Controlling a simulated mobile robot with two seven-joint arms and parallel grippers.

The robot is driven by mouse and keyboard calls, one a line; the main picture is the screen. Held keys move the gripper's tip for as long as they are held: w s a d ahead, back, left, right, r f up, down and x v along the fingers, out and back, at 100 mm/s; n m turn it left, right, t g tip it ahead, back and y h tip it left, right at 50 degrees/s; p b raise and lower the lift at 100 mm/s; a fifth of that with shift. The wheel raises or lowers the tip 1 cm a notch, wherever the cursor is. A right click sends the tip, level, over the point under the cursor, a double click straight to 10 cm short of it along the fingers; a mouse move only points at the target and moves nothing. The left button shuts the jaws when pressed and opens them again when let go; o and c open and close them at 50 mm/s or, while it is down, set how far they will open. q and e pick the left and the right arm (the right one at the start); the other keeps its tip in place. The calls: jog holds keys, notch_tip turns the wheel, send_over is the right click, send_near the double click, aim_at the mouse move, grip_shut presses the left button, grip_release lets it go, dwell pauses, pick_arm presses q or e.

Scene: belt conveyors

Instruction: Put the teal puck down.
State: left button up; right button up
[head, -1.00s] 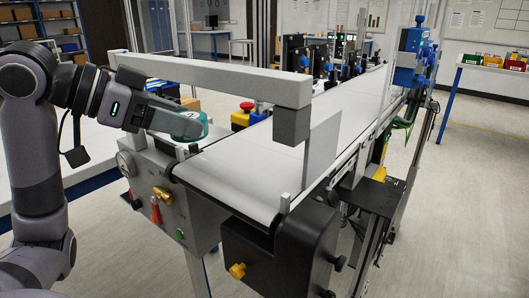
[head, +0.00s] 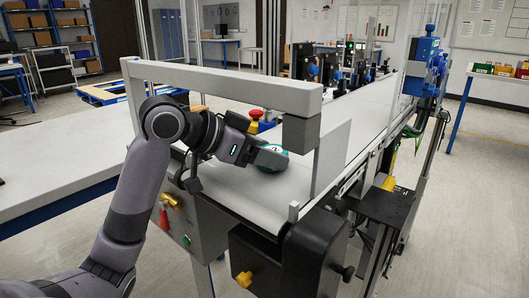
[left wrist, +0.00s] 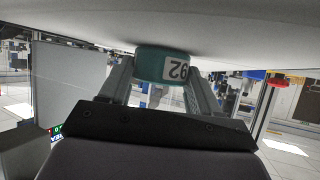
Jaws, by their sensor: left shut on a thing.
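The teal puck (head: 272,166) is at the end of my left gripper (head: 278,157), over the near part of the white conveyor belt (head: 240,185). In the left wrist view, my left gripper (left wrist: 160,72) is shut on the puck (left wrist: 150,64), with a finger on each side. That view is upside down, and the puck's white label with dark digits faces the camera. The puck is right at the belt surface (left wrist: 240,45), with a dark shadow beside it; I cannot tell whether it touches. My right gripper is not in view.
A grey overhead beam (head: 225,82) crosses above my left wrist, with a dark block at its end. An upright pale panel (head: 331,157) stands on the belt to the right of the puck. A red emergency button (head: 255,114) is behind. The belt beyond is clear.

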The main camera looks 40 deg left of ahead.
pick_arm(q)
jog(key=shift+f, duration=0.15)
jog(key=o, duration=1.1)
jog(key=shift+s+a+r, duration=0.15)
jog(key=shift+s+r, duration=0.05)
jog(key=shift+r, duration=0.15)
jog(key=v, duration=1.1)
jog(key=shift+s, duration=0.25)
jog(key=shift+a+r+p, duration=0.1)
jog(key=shift+p, duration=0.2)
